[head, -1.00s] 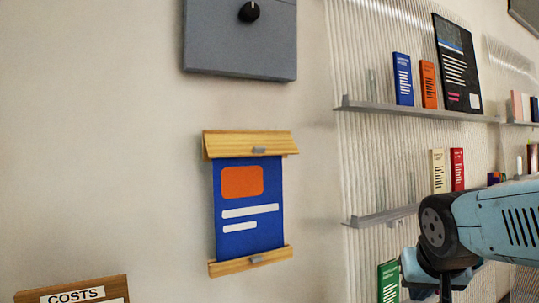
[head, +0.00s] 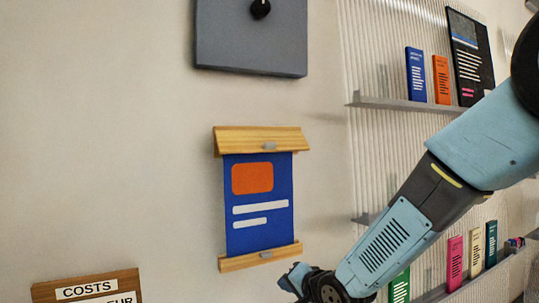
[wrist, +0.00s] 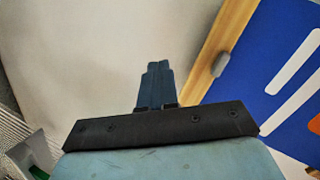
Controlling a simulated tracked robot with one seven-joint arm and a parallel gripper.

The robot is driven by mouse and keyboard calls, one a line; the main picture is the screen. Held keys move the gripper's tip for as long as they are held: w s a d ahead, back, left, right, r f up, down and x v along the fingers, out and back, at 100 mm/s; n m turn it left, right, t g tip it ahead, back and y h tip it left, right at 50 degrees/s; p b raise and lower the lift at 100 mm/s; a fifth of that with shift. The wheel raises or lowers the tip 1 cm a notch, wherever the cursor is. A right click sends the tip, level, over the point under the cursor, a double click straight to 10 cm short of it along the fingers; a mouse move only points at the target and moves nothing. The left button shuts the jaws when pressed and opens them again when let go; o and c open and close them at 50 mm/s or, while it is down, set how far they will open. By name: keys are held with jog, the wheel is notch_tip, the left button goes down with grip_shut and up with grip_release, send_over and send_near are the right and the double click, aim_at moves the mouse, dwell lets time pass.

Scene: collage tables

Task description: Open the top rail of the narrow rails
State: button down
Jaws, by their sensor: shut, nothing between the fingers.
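The narrow rails hold a blue poster (head: 259,205) on the wall. The wooden top rail (head: 240,138) has a small grey tab (head: 269,146) at its lower edge. Its front looks taller than the bottom rail's and seems to slant outward; I cannot tell for sure whether it is open. The wooden bottom rail (head: 237,264) also has a grey tab. My gripper (head: 290,277) is low, right of and below the bottom rail, apart from it. In the wrist view its fingers (wrist: 157,66) are shut and empty, with the bottom rail (wrist: 205,90) and its tab to their right.
A grey panel (head: 250,45) with a black knob hangs above the rails. A wooden COSTS board (head: 42,294) is at the bottom left. A ribbed wall with shelves (head: 400,103) of books stands right, partly behind my arm. The wall left of the rails is bare.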

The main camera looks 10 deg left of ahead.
jog(key=s+a+r+m+y, duration=0.1)
jog(key=a, duration=0.1)
jog(key=a+r+m+y, duration=0.1)
jog(key=a+y, duration=0.1)
jog(key=a, duration=0.1)
jog(key=s+a+r+m+y, duration=0.1)
jog(key=a+y, duration=0.1)
jog(key=shift+s+a, duration=0.25)
jog(key=shift+s, duration=0.05)
notch_tip(320, 180, up, 6)
jog(key=s+a+m+t+y, duration=0.1)
jog(key=s+a+m+y, duration=0.1)
jog(key=m+y, duration=0.2)
jog(key=m+t+h, duration=0.1)
jog(key=m+t, duration=1.1)
jog(key=m, duration=0.5)
send_near(269, 147)
jog(key=w+a+r, duration=0.1)
jog(key=a, duration=0.1)
jog(key=w+a+r, duration=0.2)
jog(key=shift+s+d+r, duration=0.1)
jog(key=shift+d+r, duration=0.05)
jog(key=shift+r, duration=0.65)
jog(key=shift+s+d+r, duration=0.1)
jog(key=shift+s+r, duration=0.05)
jog(key=shift+r, duration=0.7)
jog(key=shift+s+d+r, duration=0.1)
jog(key=shift+d+r, duration=0.05)
jog(key=shift+r, duration=0.65)
jog(key=shift+m, duration=0.3)
